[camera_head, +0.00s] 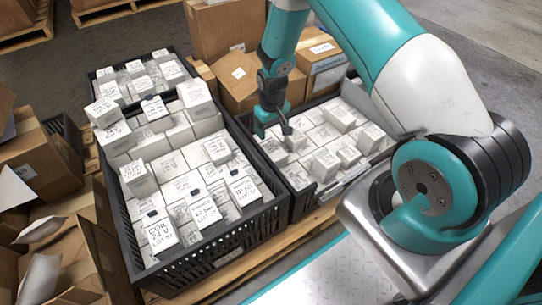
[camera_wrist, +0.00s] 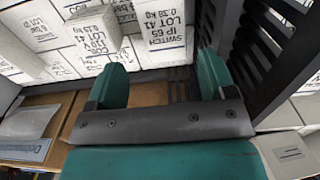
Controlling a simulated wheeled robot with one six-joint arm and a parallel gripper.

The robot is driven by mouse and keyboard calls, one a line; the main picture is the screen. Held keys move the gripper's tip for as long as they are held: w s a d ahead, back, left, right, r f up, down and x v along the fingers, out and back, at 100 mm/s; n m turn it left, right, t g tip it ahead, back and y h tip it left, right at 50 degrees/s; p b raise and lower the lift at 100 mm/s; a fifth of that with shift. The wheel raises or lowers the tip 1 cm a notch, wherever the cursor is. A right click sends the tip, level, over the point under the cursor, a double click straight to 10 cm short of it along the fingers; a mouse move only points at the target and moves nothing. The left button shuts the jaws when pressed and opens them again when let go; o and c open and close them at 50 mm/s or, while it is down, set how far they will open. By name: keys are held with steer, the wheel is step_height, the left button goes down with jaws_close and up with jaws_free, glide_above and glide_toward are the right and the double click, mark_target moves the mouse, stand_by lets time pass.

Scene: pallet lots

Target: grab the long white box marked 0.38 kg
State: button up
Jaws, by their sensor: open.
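I cannot tell from the labels which is the long one. My gripper (camera_wrist: 163,82) is open and empty, its two teal fingers apart. In the head view my gripper (camera_head: 273,122) hangs over the left side of the right-hand black crate (camera_head: 303,205), near its small white boxes. Labels there are too small to read.
A large black crate (camera_head: 222,252) packed with white boxes stands on the left. Cardboard boxes (camera_head: 238,75) stand behind the right crate. Dark crate slats (camera_wrist: 250,65) rise close to my right finger in the wrist view. Open cartons (camera_head: 65,250) lie at far left.

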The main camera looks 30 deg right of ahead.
mark_target(271, 147)
steer(key=f+b, duration=0.2)
steer(key=f, duration=0.2)
steer(key=f+b, duration=0.3)
steer(key=f, duration=0.2)
steer(key=shift+a+f, duration=0.2)
steer(key=shift+f, duration=0.05)
steer(key=shift+r, duration=0.1)
steer(key=shift+c, duration=0.2)
steer(key=c, duration=0.9)
steer(key=shift+r, duration=0.15)
